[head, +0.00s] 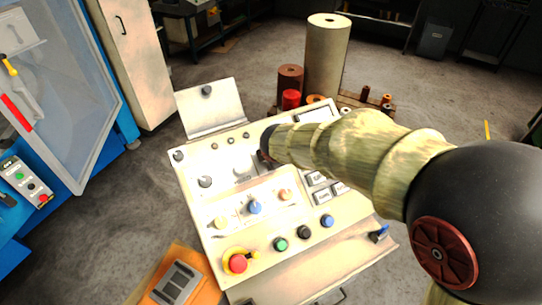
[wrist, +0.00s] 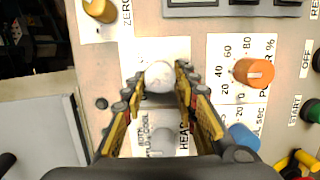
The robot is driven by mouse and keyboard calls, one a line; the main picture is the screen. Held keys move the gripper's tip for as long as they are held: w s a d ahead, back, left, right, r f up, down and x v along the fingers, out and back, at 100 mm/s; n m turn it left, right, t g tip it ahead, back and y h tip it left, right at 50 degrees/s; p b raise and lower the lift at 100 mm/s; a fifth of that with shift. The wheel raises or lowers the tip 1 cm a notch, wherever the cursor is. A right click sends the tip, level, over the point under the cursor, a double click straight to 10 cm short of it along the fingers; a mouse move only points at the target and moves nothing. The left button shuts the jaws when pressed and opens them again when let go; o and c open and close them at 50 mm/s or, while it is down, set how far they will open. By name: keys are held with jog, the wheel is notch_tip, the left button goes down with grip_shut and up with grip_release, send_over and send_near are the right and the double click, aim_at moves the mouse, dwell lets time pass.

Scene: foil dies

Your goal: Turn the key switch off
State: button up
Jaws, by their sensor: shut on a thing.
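The beige control panel (head: 205,235) stands in the middle of the head view, tilted, with several knobs and buttons. My gripper (head: 267,146) reaches its upper part from the right; its fingertips are hard to make out there. In the wrist view, my gripper (wrist: 168,85) has its yellow-and-black fingers on either side of a pale round knob (wrist: 159,76) and is shut on it. A grey knob (wrist: 162,141) lies just below, between the fingers, beside partly hidden lettering. I cannot tell for sure which part is the key switch; no key shape shows clearly.
An orange knob (wrist: 253,72) and a blue knob (wrist: 243,136) are close right of the fingers. A yellow knob (wrist: 99,10) is at upper left. A red emergency stop (head: 238,263) is at the panel's lower left. Foil rolls (head: 327,60) stand behind.

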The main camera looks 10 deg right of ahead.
dwell(0.5)
jog(key=o, duration=1.1)
jog(key=shift+o, duration=0.2)
jog(key=v, duration=1.2)
